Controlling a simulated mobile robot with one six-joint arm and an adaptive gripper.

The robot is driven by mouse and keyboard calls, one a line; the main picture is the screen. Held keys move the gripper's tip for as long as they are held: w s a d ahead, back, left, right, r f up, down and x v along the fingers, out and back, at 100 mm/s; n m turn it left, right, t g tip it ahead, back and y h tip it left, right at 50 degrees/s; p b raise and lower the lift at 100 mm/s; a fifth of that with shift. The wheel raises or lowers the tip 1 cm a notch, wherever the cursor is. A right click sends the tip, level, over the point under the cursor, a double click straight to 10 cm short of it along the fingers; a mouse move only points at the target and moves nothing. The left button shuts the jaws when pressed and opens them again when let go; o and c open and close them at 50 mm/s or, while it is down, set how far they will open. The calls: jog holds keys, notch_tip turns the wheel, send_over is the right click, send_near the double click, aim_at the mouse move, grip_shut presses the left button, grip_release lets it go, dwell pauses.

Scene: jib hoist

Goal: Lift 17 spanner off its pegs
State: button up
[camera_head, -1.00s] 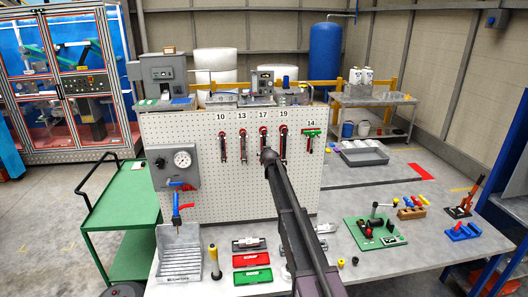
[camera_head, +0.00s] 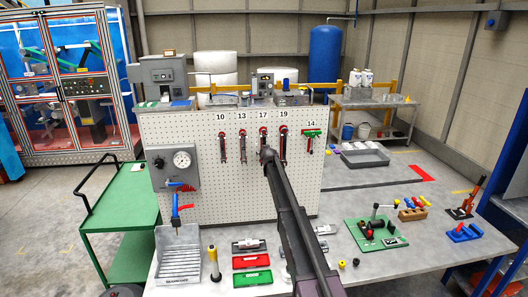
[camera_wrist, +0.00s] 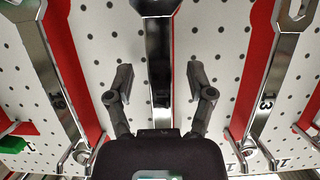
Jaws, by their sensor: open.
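The 17 spanner (camera_head: 263,139) hangs upright on the white pegboard (camera_head: 200,130) under the label 17, its lower part hidden behind my arm in the head view. In the wrist view, its steel shank (camera_wrist: 159,60) runs down the middle, over a red backing. My gripper (camera_wrist: 160,80) is open, with one finger on each side of the shank and a visible gap on both sides. In the head view, my gripper (camera_head: 267,155) is at the board, its fingers too small to make out. The spanner's lower end is hidden behind my gripper in the wrist view.
The 13 spanner (camera_wrist: 270,85) and the 19 spanner (camera_wrist: 47,75) hang close on either side. A green-handled tool (camera_head: 310,134) hangs under label 14. Trays and tools cover the bench (camera_head: 330,250) below. A pressure gauge box (camera_head: 173,168) is on the board's left.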

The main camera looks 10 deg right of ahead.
jog(key=shift+w, duration=0.15)
dwell(0.4)
grip_shut()
